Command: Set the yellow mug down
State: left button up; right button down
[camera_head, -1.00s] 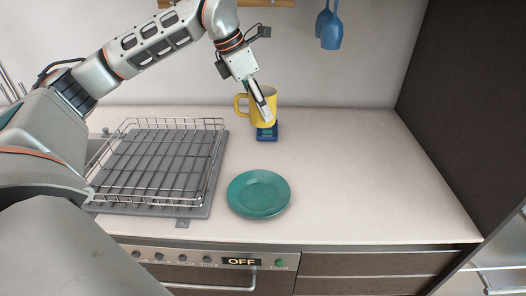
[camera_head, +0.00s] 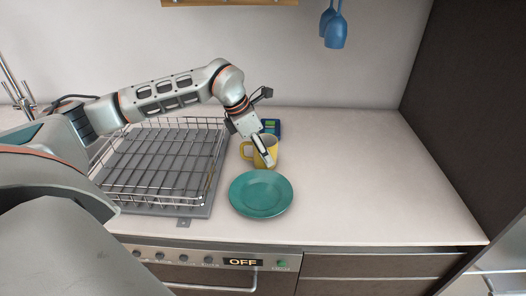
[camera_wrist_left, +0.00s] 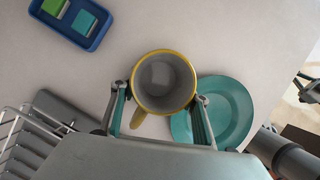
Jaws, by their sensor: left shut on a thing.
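The yellow mug (camera_head: 247,152), grey inside, is upright between the fingers of my left gripper (camera_head: 265,158), which is shut on it. In the left wrist view the mug (camera_wrist_left: 163,55) shows from above, with a finger of my left gripper (camera_wrist_left: 160,103) on each side and its handle toward the lower left. The mug is just behind the teal plate (camera_head: 261,195), which it partly overlaps in the wrist view. I cannot tell whether the mug's base touches the counter. My right gripper is not in view.
A blue holder (camera_head: 275,127) with green and teal blocks stands behind the mug. A wire rack (camera_head: 160,165) on a grey mat lies to the left. The counter (camera_head: 370,180) is clear to the right, up to a dark cabinet side (camera_head: 455,120).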

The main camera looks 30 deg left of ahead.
pick_arm(q)
jog(key=shift+f, duration=0.1)
jog(key=o, duration=1.3)
jog(key=shift+o, duration=0.2)
